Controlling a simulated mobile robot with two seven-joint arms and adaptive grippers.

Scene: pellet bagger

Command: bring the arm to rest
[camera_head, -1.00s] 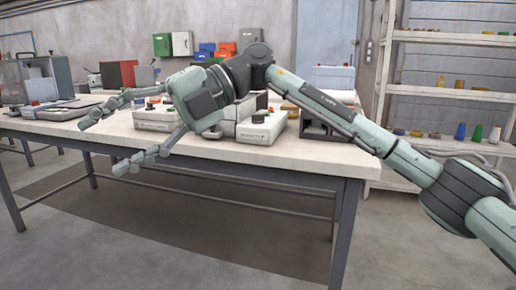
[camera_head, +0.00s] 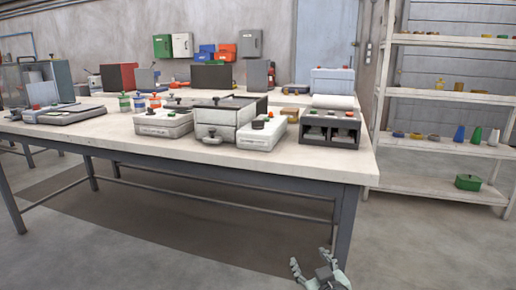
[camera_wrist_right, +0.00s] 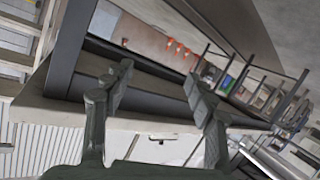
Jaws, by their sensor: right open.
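My right gripper (camera_head: 314,268) is low at the bottom edge of the head view, in front of the table and below its top. Its two fingers are spread apart with nothing between them. The right wrist view also shows the open fingers (camera_wrist_right: 160,95), with the table's dark legs and frame beyond them, tilted in that view. The rest of my right arm is outside the head view. My left gripper is not in view.
The table (camera_head: 235,163) carries white boxed devices (camera_head: 163,124), a dark two-bay unit (camera_head: 330,128) and small bottles (camera_head: 139,103). A shelf rack (camera_head: 440,186) stands at the right. The floor (camera_head: 430,250) right of the table is clear.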

